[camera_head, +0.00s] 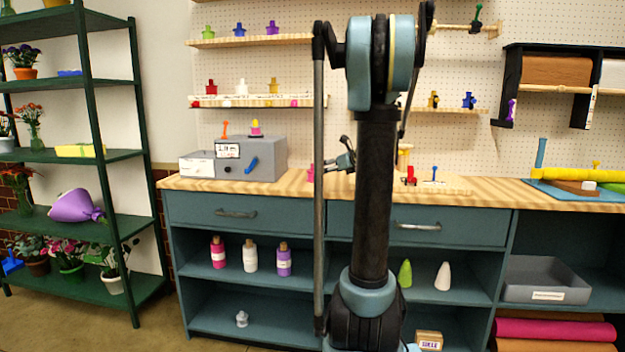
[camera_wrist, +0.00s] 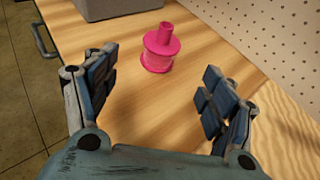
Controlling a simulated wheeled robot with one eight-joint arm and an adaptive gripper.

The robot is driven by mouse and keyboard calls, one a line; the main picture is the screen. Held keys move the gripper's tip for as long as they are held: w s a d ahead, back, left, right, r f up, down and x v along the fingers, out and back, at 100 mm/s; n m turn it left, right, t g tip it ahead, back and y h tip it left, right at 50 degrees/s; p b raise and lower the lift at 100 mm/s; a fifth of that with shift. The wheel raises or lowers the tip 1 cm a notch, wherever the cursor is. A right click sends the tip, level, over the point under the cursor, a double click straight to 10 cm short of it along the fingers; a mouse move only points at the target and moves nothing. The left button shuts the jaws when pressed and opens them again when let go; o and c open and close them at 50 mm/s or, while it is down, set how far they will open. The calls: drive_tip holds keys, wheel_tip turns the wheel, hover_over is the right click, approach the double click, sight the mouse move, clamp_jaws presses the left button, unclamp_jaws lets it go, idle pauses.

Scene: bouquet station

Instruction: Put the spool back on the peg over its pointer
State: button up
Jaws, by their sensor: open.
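A bright pink spool (camera_wrist: 158,52) stands upright on the wooden counter in the wrist view, ahead of my gripper (camera_wrist: 160,92). The two fingers are spread wide with nothing between them, and the spool is beyond their tips, untouched. In the head view the pink spool (camera_head: 311,173) shows small on the counter, left of my gripper (camera_head: 346,160). On the middle wall shelf (camera_head: 225,101) stand a red spool (camera_head: 211,87), a white one (camera_head: 241,87) and a yellow one (camera_head: 273,86). A pink mark (camera_head: 294,103) on its front edge has no spool above it. I cannot make out a peg there.
A grey box (camera_head: 265,158) with a blue handle stands on the counter at left. A higher shelf (camera_head: 245,40) holds green, blue and purple spools. My arm hides part of the counter and wall. The counter around the pink spool looks clear.

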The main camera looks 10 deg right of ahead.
sight(312, 173)
drive_tip(key=x, duration=1.3)
drive_tip(key=shift+w+d, duration=0.1)
drive_tip(key=shift+w, duration=0.05)
drive_tip(key=c, duration=1.3)
